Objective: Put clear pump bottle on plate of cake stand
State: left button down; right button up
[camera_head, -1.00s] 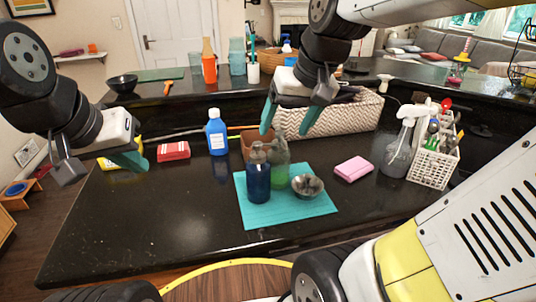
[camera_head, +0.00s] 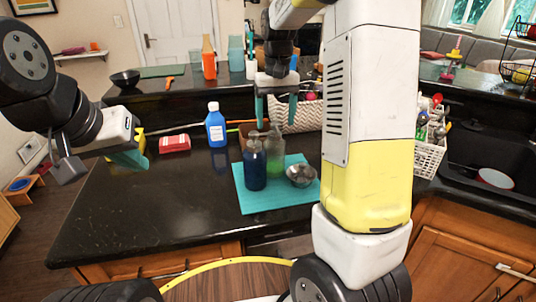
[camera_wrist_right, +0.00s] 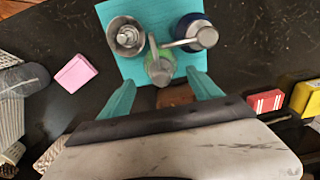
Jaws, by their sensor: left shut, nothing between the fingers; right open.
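A clear pump bottle with green liquid (camera_head: 275,154) stands on a teal mat (camera_head: 257,202), just behind and right of a blue pump bottle (camera_head: 254,168). The green one also shows in the right wrist view (camera_wrist_right: 159,68). My right gripper (camera_head: 276,110) is open and points down above the pump bottles. In the right wrist view its fingers (camera_wrist_right: 163,92) are spread, with the green bottle's top seen between and beyond them. My left gripper (camera_head: 130,160) is shut and empty over the counter's left end. I cannot make out a cake stand with certainty.
A wicker basket (camera_head: 300,118) and a white-and-blue bottle (camera_head: 215,128) stand behind. A red box (camera_head: 175,143) lies left. My right arm hides part of the right counter. The front left counter is clear.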

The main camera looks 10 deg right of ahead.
aim_at(275, 142)
jog(key=shift+s+f, duration=0.15)
jog(key=shift+f, duration=0.6)
notch_tip(275, 142, down, 7)
jog(key=shift+a+r, duration=0.1)
grip_shut()
